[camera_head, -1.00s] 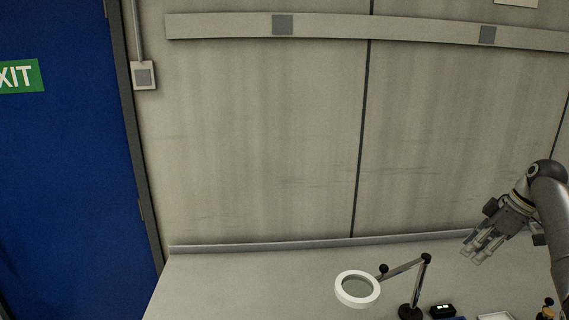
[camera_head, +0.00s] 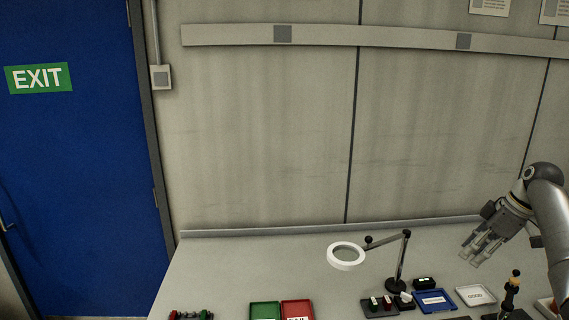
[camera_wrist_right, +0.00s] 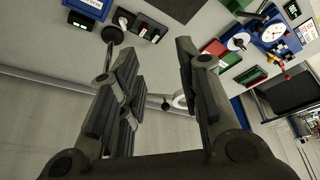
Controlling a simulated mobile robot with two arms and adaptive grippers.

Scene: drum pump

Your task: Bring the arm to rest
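My right arm (camera_head: 551,225) comes in from the right edge of the head view. Its gripper (camera_head: 477,252) hangs over the right part of the table, fingers pointing down and left. In the right wrist view the gripper (camera_wrist_right: 160,88) has its fingers wide apart, with nothing held between them. My left arm and gripper do not show.
A ring magnifier lamp (camera_head: 346,257) stands on the table (camera_head: 240,270). To its right are a blue tray (camera_head: 434,301) and a white tray (camera_head: 475,296). Green (camera_head: 265,311) and red (camera_head: 297,310) trays lie at the front. A blue door (camera_head: 75,170) is at left.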

